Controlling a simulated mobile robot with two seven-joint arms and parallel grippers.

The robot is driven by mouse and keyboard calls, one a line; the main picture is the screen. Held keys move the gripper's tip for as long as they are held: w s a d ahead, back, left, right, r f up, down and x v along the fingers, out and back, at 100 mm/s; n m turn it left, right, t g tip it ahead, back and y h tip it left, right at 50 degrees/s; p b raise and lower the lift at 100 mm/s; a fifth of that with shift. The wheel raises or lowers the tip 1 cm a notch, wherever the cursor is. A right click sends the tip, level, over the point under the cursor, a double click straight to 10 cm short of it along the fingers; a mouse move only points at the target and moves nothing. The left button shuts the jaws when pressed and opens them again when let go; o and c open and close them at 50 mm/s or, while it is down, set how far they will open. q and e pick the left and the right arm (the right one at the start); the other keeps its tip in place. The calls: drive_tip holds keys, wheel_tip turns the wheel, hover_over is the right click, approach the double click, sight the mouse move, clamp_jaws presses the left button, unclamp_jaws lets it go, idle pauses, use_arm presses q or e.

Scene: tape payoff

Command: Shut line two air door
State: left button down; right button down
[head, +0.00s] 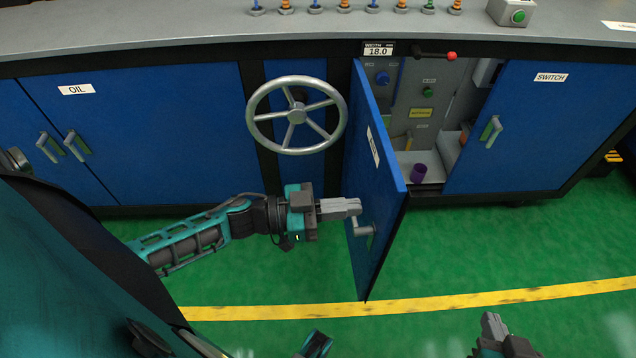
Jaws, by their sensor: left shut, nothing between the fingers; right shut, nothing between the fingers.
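A blue cabinet door (378,190) stands open, swung out toward me, its hinge side at the left of the opening. Its white label (373,146) is too slanted to read, so I cannot tell whether it names the line two air door. A grey handle (362,229) sits low on its outer face. My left gripper (357,207) is shut and empty, at the outer face just above the handle; I cannot tell if it touches. My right gripper (491,320) is shut and empty at the bottom edge, right of the door and apart from it.
The open compartment shows a grey panel (415,105) with knobs, and a purple cup (418,172) on its floor. A handwheel (297,115) is left of the door. A red-knobbed lever (450,56) sticks out above. The SWITCH door (540,125) is shut. Green floor in front is clear.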

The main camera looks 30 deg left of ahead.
sight(390, 203)
use_arm(q)
drive_tip(key=x, duration=0.4)
drive_tip(key=shift+w+d, duration=0.35)
drive_tip(key=shift+d, duration=0.05)
